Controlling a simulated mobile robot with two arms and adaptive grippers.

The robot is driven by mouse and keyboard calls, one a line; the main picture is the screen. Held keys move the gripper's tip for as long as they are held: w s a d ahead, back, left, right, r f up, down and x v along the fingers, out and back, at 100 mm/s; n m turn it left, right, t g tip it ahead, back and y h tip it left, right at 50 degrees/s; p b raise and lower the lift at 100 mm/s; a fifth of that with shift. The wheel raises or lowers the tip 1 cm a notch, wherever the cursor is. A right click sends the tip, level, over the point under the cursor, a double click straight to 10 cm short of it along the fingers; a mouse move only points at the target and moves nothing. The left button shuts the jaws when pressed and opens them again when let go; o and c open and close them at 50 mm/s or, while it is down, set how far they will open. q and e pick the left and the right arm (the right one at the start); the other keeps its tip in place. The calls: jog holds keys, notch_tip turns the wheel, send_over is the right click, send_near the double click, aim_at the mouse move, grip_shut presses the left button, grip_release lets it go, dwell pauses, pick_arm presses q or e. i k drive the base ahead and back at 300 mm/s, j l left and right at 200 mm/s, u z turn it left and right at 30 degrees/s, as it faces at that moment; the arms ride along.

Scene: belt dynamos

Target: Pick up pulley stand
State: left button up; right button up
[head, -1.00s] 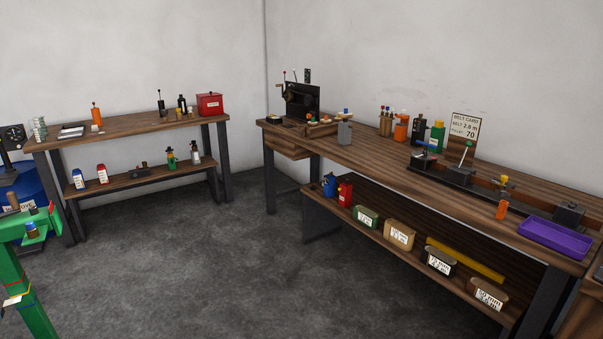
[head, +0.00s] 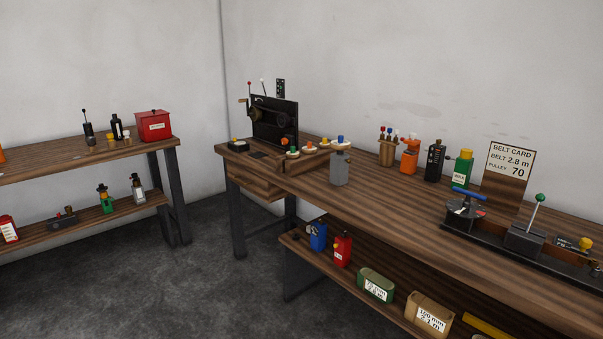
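No item is labelled as the pulley stand. The likeliest match is a low wooden rack (head: 318,150) on the long workbench, carrying several pale discs with orange, green, yellow and blue knobs. A grey bottle-like object (head: 340,167) stands just in front of the rack's right end and hides part of it. Behind the rack's left end is a black upright panel (head: 274,122) with a crank and wheels. Neither of my grippers is in view.
The workbench (head: 380,203) also carries a belt card (head: 508,172) reading 2.8 m and pulley 70, bottles, and a black rail fixture (head: 524,236). Labelled containers sit on its lower shelf. A side table with a red box (head: 154,126) stands left. The floor between is clear.

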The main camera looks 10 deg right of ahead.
aim_at(339, 168)
jog(key=i+j+z, duration=0.25)
jog(key=i+z, duration=0.15)
jog(key=i, duration=0.2)
jog(key=i+j+z, duration=0.45)
jog(key=i, duration=0.15)
jog(key=i+j+z, duration=0.4)
jog(key=j, duration=0.25)
jog(key=i, duration=0.1)
